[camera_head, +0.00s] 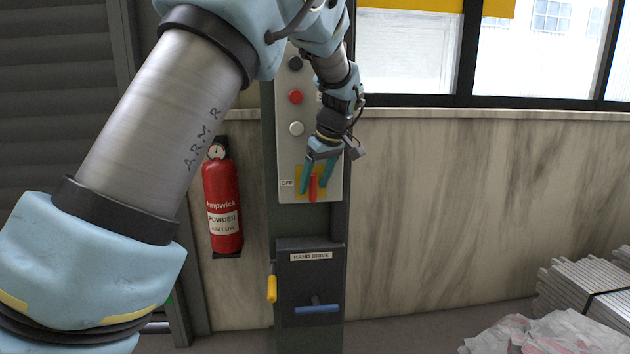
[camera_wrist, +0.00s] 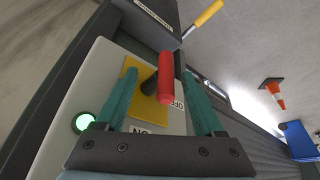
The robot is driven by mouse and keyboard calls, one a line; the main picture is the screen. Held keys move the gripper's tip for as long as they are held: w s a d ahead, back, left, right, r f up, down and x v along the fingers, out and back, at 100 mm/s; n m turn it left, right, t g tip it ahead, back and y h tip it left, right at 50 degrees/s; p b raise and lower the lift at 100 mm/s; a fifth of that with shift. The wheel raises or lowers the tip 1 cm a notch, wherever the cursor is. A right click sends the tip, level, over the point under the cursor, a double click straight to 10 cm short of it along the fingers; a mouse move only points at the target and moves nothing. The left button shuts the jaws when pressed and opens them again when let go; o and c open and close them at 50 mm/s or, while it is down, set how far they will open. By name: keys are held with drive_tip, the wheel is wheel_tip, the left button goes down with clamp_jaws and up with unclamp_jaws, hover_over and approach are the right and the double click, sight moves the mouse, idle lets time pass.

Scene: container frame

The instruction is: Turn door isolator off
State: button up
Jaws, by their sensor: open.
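The isolator is a red handle (camera_head: 313,189) on a yellow plate (camera_head: 300,172), low on the grey control panel (camera_head: 294,150). An OFF label (camera_head: 287,183) is left of the plate. My gripper (camera_head: 316,186) is open, with one teal finger on each side of the handle. In the wrist view the red handle (camera_wrist: 165,80) stands between the two fingers, with gaps visible on both sides. The OFF label (camera_wrist: 177,104) is partly covered there, and an ON label (camera_wrist: 141,131) shows near the gripper base. I cannot tell whether a finger touches the handle.
A red button (camera_head: 296,97) and a white button (camera_head: 296,128) are above on the panel. A green light (camera_wrist: 85,122) is lit. Below is a hand-drive box (camera_head: 310,275) with a yellow lever (camera_head: 272,288) and a blue handle (camera_head: 317,309). A fire extinguisher (camera_head: 222,195) hangs left.

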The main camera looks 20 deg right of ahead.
drive_tip(key=shift+c, duration=0.2)
clamp_jaws()
idle(0.3)
drive_tip(key=m+t+y+b, duration=0.1)
drive_tip(key=t+y, duration=0.1)
drive_tip(key=y, duration=0.2)
drive_tip(key=f+m+t+y+b, duration=0.1)
drive_tip(key=t+y+b, duration=0.1)
drive_tip(key=y, duration=0.3)
drive_tip(key=d+f+m+t+y+b, duration=0.1)
drive_tip(key=t+y, duration=0.2)
drive_tip(key=y, duration=0.2)
drive_tip(key=shift+s+d+f+m, duration=0.1)
drive_tip(key=shift+s+f+m, duration=0.05)
drive_tip(key=shift+m, duration=0.25)
drive_tip(key=shift+t+y+b, duration=0.5)
drive_tip(key=shift+b, duration=0.1)
idle(0.4)
